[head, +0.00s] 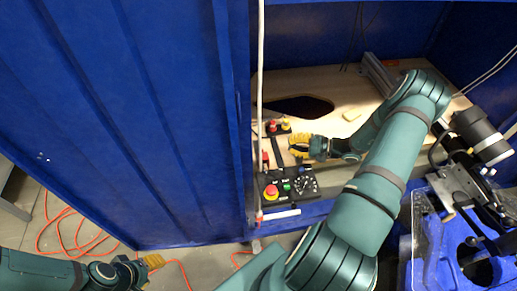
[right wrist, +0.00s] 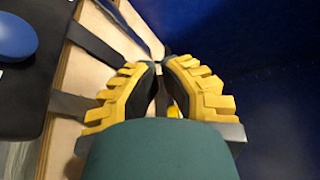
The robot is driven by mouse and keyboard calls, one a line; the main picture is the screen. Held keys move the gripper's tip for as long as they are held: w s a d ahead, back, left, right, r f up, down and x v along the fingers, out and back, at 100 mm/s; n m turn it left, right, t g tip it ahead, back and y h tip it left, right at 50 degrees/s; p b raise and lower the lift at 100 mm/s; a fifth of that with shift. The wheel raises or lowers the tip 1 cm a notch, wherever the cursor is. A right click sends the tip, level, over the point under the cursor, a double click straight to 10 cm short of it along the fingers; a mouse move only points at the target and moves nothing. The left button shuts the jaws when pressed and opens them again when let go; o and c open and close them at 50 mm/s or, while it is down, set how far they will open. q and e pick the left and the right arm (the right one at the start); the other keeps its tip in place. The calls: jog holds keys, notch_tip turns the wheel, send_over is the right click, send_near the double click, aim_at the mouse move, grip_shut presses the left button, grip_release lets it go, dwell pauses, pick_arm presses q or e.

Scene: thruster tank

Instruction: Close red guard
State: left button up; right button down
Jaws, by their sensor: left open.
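A control panel (head: 289,187) lies at the front left of the wooden work surface, with a red mushroom button (head: 271,191) on it. A small upright red part (head: 265,158) stands at the panel's left side, and another red part (head: 273,126) sits further back; I cannot tell which is the red guard. My right gripper (head: 299,146) is just right of these parts, above the wood. In the right wrist view its yellow-padded fingers (right wrist: 162,68) come together at the tips, with no object visible between them. My left gripper (head: 150,262) is open, low at the left, far from the panel.
A tall blue wall (head: 120,110) stands left of the work surface (head: 340,85), which has a dark hole (head: 303,106). A white vertical pole (head: 261,70) stands at its left edge. Orange cable (head: 70,232) lies on the floor. Black and grey equipment (head: 480,135) stands at right.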

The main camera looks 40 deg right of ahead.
aim_at(263, 159)
jog(key=shift+w+f, duration=0.2)
jog(key=shift+f, duration=0.15)
jog(key=b+x, duration=0.1)
jog(key=x, duration=0.8)
jog(key=shift+a, duration=0.1)
jog(key=shift+w+a, duration=0.15)
jog(key=shift+a, duration=0.2)
jog(key=shift+s+a+r, duration=0.35)
jog(key=shift+s+a, duration=0.15)
jog(key=shift+s, duration=0.2)
jog(key=shift+s+a+r, duration=0.35)
jog(key=shift+s+a, duration=0.1)
jog(key=shift+s, duration=0.2)
jog(key=shift+r, duration=0.1)
jog(key=shift+r+n, duration=0.15)
jog(key=shift+n, duration=0.15)
jog(key=shift+s+r+n+t, duration=0.15)
jog(key=shift+r+n+t, duration=0.15)
jog(key=shift+t, duration=0.1)
